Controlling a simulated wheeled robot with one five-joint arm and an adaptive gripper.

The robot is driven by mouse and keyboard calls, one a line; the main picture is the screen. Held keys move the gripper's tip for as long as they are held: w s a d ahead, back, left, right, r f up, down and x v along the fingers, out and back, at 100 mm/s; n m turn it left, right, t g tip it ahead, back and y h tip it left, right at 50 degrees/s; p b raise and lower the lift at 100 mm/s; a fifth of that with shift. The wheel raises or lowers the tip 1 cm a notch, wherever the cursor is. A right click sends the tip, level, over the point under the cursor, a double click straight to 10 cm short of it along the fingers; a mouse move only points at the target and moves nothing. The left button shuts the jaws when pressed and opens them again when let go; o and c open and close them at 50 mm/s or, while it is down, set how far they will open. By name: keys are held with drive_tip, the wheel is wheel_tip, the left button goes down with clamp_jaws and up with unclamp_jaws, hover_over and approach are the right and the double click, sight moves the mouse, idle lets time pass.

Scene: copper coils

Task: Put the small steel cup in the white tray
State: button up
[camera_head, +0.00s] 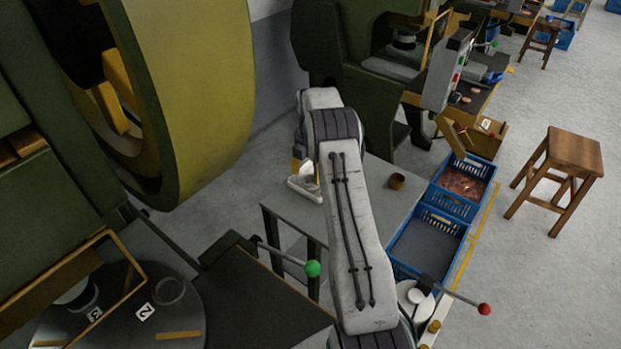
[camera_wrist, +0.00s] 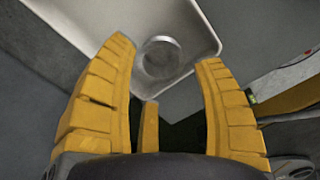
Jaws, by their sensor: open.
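The small steel cup (camera_wrist: 162,58) shows in the wrist view as a round grey metal shape with a paler rim. It appears within the white tray (camera_wrist: 203,28), near the tray's lower edge. My gripper (camera_wrist: 165,54) is open, its yellow fingers spread on either side of the cup in the picture and apart from it. In the head view the white tray (camera_head: 303,190) lies at the left edge of a grey table, partly hidden by my arm. One yellow finger shows above it; I cannot make out the cup clearly there.
The grey table (camera_head: 375,203) also bears a small brown cup (camera_head: 397,181). Two blue crates (camera_head: 462,248) stand to its right, the farther holding copper-coloured pieces. A green-knobbed lever (camera_head: 312,269) rises near the front. A large green machine fills the left. A wooden stool (camera_head: 574,147) stands right.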

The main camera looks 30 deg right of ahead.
wheel_tip(320, 180, up, 8)
idle(0.5)
drive_tip(key=shift+r, duration=0.1)
idle(0.4)
